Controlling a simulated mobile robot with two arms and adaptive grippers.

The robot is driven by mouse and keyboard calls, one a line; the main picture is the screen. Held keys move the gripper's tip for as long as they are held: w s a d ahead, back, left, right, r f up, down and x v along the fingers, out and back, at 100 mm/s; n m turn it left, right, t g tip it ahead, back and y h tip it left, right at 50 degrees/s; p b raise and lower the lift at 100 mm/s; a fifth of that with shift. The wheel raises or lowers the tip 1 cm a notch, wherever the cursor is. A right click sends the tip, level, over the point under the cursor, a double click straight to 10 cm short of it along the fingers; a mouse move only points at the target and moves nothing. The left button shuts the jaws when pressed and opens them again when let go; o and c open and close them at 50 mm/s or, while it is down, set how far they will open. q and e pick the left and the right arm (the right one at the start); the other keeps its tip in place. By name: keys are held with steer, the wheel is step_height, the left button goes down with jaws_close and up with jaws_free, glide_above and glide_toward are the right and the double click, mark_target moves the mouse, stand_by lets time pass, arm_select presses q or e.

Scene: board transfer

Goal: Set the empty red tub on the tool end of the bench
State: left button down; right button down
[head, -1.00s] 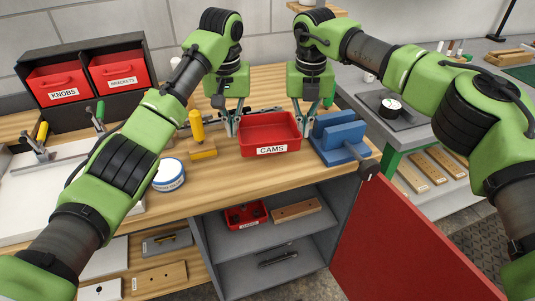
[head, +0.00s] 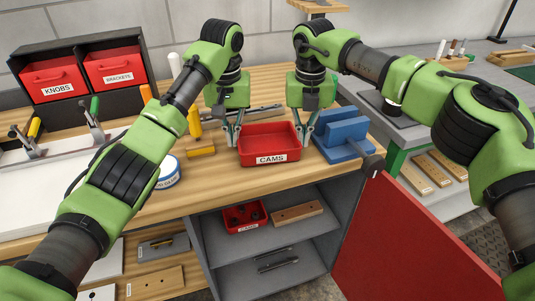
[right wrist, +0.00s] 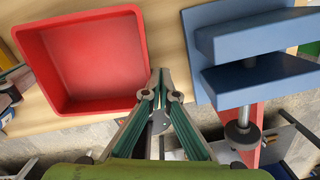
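The empty red tub (head: 270,158), labelled CAMS, is over the wooden bench (head: 210,180) near its right end, left of the blue vise (head: 343,135). I cannot tell whether its base touches the bench top. My left gripper (head: 234,138) is at the tub's left rim and looks shut on it. My right gripper (head: 304,140) is at the right rim, between tub and vise. In the right wrist view its fingers (right wrist: 160,78) nearly meet at the tub's (right wrist: 85,60) edge. The vise (right wrist: 250,60) stands apart from the fingers there.
A red cabinet door (head: 400,240) hangs open below the bench's right end. The open shelf holds a smaller red tub (head: 245,217) and a wooden block (head: 297,212). A yellow-handled tool (head: 199,150) and a round tin (head: 167,172) stand left of the tub.

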arm_select(q)
steer(key=shift+d+r, duration=0.15)
steer(key=shift+d, duration=0.2)
arm_select(e)
steer(key=shift+a+r, duration=0.1)
steer(key=shift+a, duration=0.25)
